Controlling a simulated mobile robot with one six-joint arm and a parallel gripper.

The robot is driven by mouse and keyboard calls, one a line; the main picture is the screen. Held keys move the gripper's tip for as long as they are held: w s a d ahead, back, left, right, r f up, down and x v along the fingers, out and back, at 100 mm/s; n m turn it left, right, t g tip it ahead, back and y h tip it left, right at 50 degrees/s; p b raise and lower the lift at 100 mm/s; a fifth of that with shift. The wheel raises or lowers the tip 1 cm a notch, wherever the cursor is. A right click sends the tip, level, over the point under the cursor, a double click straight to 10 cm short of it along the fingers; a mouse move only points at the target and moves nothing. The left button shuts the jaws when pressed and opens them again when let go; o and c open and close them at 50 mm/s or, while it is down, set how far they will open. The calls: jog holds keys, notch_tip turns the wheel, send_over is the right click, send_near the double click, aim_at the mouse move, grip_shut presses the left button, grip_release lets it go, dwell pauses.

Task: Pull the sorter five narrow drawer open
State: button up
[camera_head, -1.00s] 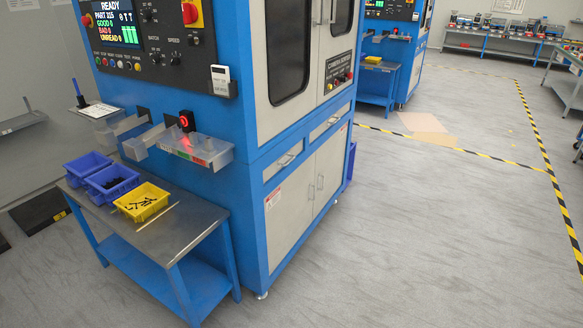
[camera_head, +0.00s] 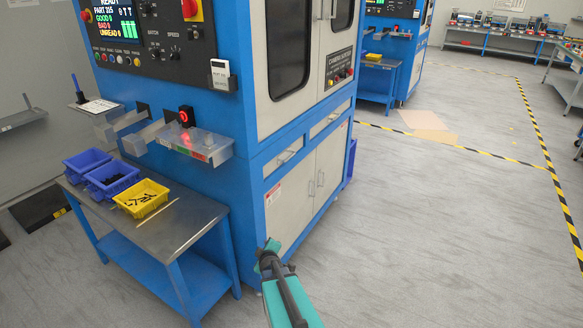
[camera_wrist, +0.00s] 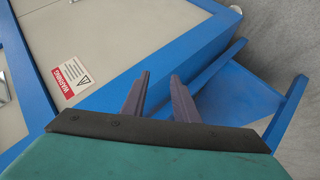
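The blue and grey sorter cabinet (camera_head: 250,200) stands in the middle left of the head view. Two shallow drawers are in its side above the doors: a nearer one (camera_head: 283,161) with a bar handle (camera_head: 289,157) and a farther one (camera_head: 325,124). Both look shut. I cannot tell which is the narrow one, and no number five is readable. My gripper (camera_head: 268,246) is in front of the cabinet's lower near corner, below the drawers and apart from the handles. In the wrist view my gripper (camera_wrist: 160,80) has its two fingers apart with nothing between them.
A steel-topped blue bench (camera_head: 165,240) holds blue bins (camera_head: 112,181) and a yellow bin (camera_head: 141,198). A clear tray (camera_head: 207,151) juts out from the cabinet. A warning label (camera_wrist: 72,78) is on the cabinet door. The floor to the right (camera_head: 430,230) is clear.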

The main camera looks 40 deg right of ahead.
jog(key=d+r+n+t+h, duration=0.2)
jog(key=d+r+n+t, duration=0.1)
jog(key=d+r, duration=0.6)
jog(key=s+d+r+n+t+h, duration=0.1)
jog(key=d+r+t, duration=0.3)
jog(key=d+r, duration=0.5)
notch_tip(320, 180, up, 6)
jog(key=shift+s+f+n+h, duration=0.2)
jog(key=shift+s+n+h, duration=0.1)
jog(key=shift+n+h, duration=0.5)
jog(key=shift+w+d+y, duration=0.1)
jog(key=shift+w+y, duration=0.05)
jog(key=shift+y, duration=0.15)
jog(key=p+x, duration=0.2)
jog(key=x, duration=1.1)
jog(key=shift+w+r+p, duration=0.2)
jog(key=shift+r+p, duration=0.05)
jog(key=shift+p, duration=0.05)
jog(key=shift+d, duration=0.15)
grip_shut()
